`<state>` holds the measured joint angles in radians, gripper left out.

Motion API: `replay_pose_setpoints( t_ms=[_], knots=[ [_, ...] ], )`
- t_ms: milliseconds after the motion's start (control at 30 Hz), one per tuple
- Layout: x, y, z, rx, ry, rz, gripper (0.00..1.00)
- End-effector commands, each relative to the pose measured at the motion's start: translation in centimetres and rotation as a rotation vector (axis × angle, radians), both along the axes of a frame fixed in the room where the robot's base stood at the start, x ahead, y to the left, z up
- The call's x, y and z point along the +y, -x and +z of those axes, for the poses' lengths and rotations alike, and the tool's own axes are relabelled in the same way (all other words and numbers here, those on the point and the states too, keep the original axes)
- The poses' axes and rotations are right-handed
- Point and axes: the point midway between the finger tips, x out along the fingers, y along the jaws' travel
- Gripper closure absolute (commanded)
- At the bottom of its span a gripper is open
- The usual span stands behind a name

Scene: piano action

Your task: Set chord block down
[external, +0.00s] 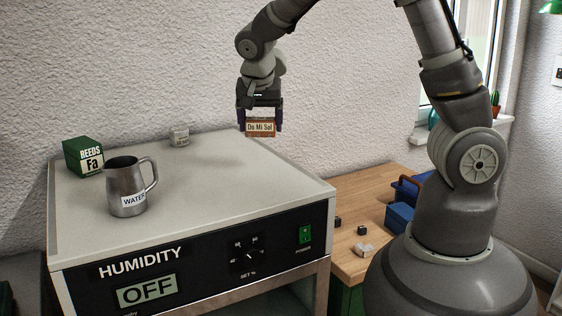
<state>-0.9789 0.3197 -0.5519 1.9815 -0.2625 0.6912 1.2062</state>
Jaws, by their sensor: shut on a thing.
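The chord block (260,128) is a small brown block with a pale label reading "Do Mi Sol". My gripper (260,120) points down and is shut on it. It holds the block in the air near the far right part of the humidity cabinet's pale top (215,190). The exact height above the top is hard to tell from this one view.
On the cabinet top stand a metal water jug (126,190), a green "REEDS Fa" box (84,157) and a small pale block (179,136). The middle and right of the top are clear. A lower wooden table (345,190) holds blue containers (399,217) and small blocks.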

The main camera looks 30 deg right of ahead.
Motion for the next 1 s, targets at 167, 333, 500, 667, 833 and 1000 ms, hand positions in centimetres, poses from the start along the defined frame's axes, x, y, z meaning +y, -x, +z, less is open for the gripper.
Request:
replay_pose_setpoints(
  t_ms=[167, 333, 500, 667, 833, 1000],
  knots=[
    [-2.0, -2.7, 0.1, -0.008, 0.008, -0.05, 0.52],
    [-5.2, -6.2, 0.1, -0.015, 0.018, -0.12, 0.52],
    [-11.3, -10.8, -0.1, -0.02, 0.031, -0.228, 0.52],
    [-20.6, -14.7, -0.3, -0.016, 0.036, -0.358, 0.52],
    [-30.4, -16.1, -0.1, -0.008, 0.028, -0.472, 0.52],
    [-37.0, -15.6, 0.1, -0.003, 0.019, -0.539, 0.52]
  ],
)
